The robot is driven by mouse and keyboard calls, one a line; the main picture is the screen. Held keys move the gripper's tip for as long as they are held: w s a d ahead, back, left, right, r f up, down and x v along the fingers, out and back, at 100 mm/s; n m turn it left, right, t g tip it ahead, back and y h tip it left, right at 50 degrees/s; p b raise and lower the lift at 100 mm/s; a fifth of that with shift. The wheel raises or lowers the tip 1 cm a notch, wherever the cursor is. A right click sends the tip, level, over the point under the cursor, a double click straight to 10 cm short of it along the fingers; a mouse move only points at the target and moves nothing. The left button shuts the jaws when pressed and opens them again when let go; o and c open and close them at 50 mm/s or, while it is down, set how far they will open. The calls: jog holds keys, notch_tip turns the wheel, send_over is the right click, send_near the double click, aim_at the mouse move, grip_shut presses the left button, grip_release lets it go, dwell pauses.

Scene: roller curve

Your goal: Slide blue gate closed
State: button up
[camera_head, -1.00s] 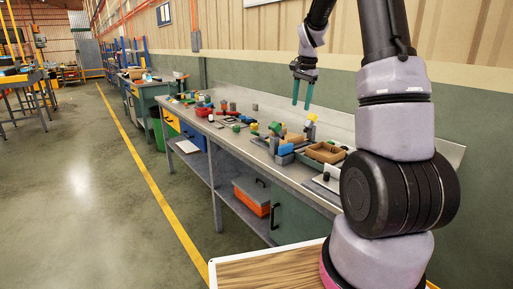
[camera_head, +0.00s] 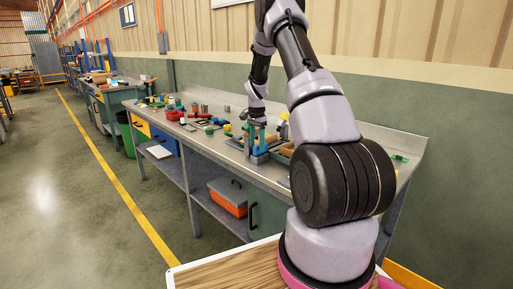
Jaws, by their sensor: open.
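My gripper (camera_head: 256,140) is low over the workbench (camera_head: 222,147), its teal fingers pointing down and apart. The fingers are at a small cluster of blue and grey parts (camera_head: 261,156) near the bench's front edge. A blue part there is probably the blue gate, but it is small and partly hidden by the fingers. I cannot tell whether the fingers touch it, or how far open the gate stands. My arm hides part of the bench to the right of the cluster.
Several small coloured parts and a red bin (camera_head: 175,115) lie along the bench to the left. A brown tray (camera_head: 287,149) is just right of my gripper, partly behind my arm. A grey-and-orange box (camera_head: 228,197) sits on the lower shelf. The floor left of the bench is clear.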

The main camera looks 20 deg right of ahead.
jog(key=shift+f, duration=0.85)
grip_shut()
dwell(0.8)
